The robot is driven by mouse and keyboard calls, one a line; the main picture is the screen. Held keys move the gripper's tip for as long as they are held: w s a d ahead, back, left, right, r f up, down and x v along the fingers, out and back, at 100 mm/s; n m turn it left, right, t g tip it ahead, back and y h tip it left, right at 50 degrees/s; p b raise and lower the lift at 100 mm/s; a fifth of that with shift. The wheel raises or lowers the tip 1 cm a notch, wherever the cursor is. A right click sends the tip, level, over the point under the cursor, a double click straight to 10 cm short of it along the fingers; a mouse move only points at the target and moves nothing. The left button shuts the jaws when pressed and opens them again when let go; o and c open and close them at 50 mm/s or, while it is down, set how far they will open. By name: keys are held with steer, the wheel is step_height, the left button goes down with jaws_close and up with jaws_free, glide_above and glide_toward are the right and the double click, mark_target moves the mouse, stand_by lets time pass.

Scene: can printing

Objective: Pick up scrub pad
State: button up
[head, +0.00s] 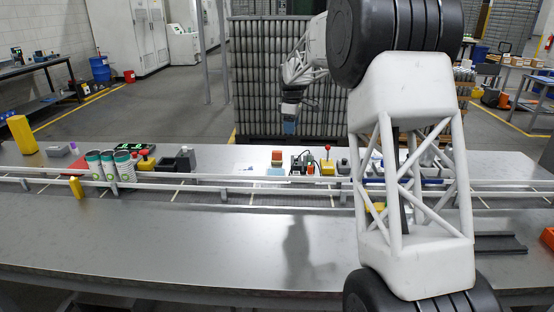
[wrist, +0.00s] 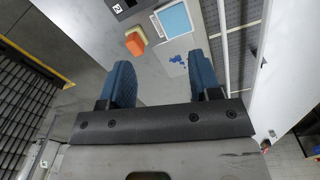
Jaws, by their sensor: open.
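A small orange and yellow block (wrist: 135,42), which looks like the scrub pad, lies on the grey table in the wrist view, ahead of my fingers and a little left. In the head view the block (head: 277,156) is small, on the far side of the conveyor near the middle. My gripper (wrist: 163,78) has two blue ribbed fingers spread apart with nothing between them. In the head view my gripper (head: 289,128) hangs pointing down above and behind the block, apart from it.
A light blue panel with a pale frame (wrist: 175,20) lies right of the block, near a blue-stained patch (wrist: 178,60). A conveyor with white rails (head: 230,188) runs along the table. Cans (head: 108,167) stand left; a red-knobbed yellow box (head: 327,167) stands right of the block.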

mark_target(277, 151)
steer(key=w+a+f+n, duration=0.1)
steer(key=w+a+f, duration=0.1)
steer(key=w+f, duration=0.1)
steer(key=w+a+f+n, duration=0.1)
steer(key=w+a+f, duration=0.1)
steer(key=w+f, duration=0.1)
steer(key=w+a+f+n, duration=0.1)
steer(key=w+a+f, duration=0.1)
steer(key=w+f, duration=0.1)
steer(key=shift+w+f, duration=0.1)
steer(key=shift+w, duration=0.25)
steer(key=shift+d+f, duration=0.1)
steer(key=shift+f, duration=1.15)
steer(key=shift+f, duration=2.65)
steer(key=c, duration=1)
